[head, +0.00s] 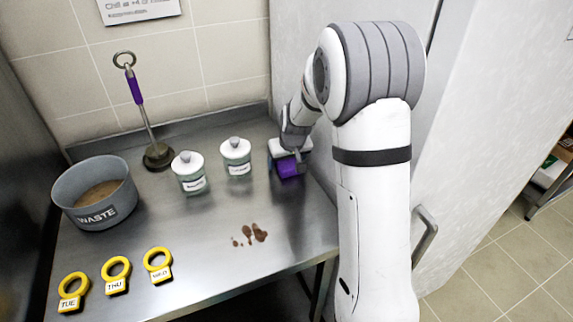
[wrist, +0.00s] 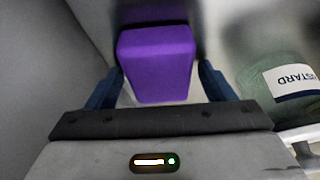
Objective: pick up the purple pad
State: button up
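The purple pad (wrist: 157,62) is a rounded block, seen in the middle of the wrist view. In the head view the purple pad (head: 288,168) shows at the back right of the steel counter, just below my gripper (head: 287,152), which partly hides it. In the wrist view the two dark blue fingers of my gripper (wrist: 160,82) stand on either side of the pad. A slim pale gap shows between the pad and each finger, so the gripper looks open around it.
Two white-lidded jars (head: 190,172) (head: 236,157) stand left of the pad; one labelled jar (wrist: 290,85) is close right in the wrist view. A grey waste bowl (head: 95,195), a purple-handled stand (head: 140,105), yellow tags (head: 116,273) and brown spots (head: 255,234) are also on the counter.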

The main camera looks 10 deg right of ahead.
jog(key=c, duration=0.9)
jog(key=shift+r, duration=0.1)
notch_tip(320, 180, up, 10)
